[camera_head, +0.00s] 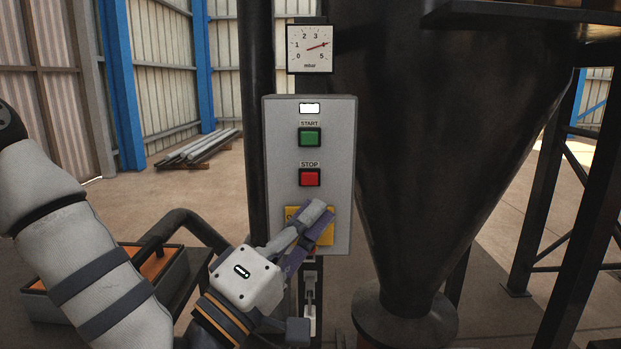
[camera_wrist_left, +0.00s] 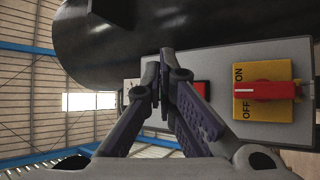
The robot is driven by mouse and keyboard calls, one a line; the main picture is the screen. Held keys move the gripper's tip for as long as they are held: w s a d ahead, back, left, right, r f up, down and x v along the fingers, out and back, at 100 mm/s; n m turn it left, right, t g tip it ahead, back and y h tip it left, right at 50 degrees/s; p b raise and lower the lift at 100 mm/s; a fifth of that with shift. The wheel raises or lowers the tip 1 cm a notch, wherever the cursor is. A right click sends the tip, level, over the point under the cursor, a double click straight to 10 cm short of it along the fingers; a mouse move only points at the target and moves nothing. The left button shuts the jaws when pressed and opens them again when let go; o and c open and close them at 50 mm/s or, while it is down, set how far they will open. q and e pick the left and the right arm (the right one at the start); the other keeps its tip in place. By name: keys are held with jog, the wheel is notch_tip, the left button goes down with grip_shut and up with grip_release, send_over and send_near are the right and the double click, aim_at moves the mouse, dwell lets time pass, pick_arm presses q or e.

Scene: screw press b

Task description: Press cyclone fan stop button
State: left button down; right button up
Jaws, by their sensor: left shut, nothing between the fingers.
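The grey control box (camera_head: 340,150) is fixed upright at the middle of the head view. Its red STOP button (camera_head: 310,178) sits below the green START button (camera_head: 309,137). My left gripper (camera_head: 322,212) is shut and empty, its fingertips a little below the STOP button and in front of the yellow switch plate (camera_head: 293,212), which it partly covers. In the left wrist view the closed fingers (camera_wrist_left: 154,75) partly cover a red button (camera_wrist_left: 201,88). Whether they touch the box is not clear. The red rotary switch (camera_wrist_left: 268,90) shows on its yellow plate. My right gripper is out of view.
A gauge (camera_head: 310,48) hangs above the box. A large dark cone (camera_head: 440,130) stands close on the right. An orange-topped bin (camera_head: 160,265) is low on the left, behind my arm. Pipes (camera_head: 200,147) lie on the floor farther back.

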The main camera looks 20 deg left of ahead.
aim_at(309, 180)
pick_arm(q)
jog(key=shift+w+a+b, duration=0.25)
jog(key=shift+w+a, duration=0.15)
jog(key=shift+w, duration=1.05)
jog(key=shift+w+a+b, duration=0.3)
jog(key=shift+w+a, duration=0.15)
jog(key=shift+w, duration=0.95)
jog(key=shift+w+a+b, duration=0.25)
jog(key=shift+w+a, duration=0.15)
jog(key=shift+w, duration=1.05)
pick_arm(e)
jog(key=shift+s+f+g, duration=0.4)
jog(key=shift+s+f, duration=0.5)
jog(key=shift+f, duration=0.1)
pick_arm(q)
jog(key=shift+w+a, duration=0.1)
jog(key=shift+w, duration=0.3)
jog(key=shift+w+a, duration=0.15)
jog(key=shift+w, duration=0.3)
jog(key=shift+s, duration=0.1)
jog(key=shift+s+r, duration=0.1)
jog(key=shift+s, duration=0.35)
jog(key=shift+s+d, duration=0.25)
jog(key=shift+s, duration=0.05)
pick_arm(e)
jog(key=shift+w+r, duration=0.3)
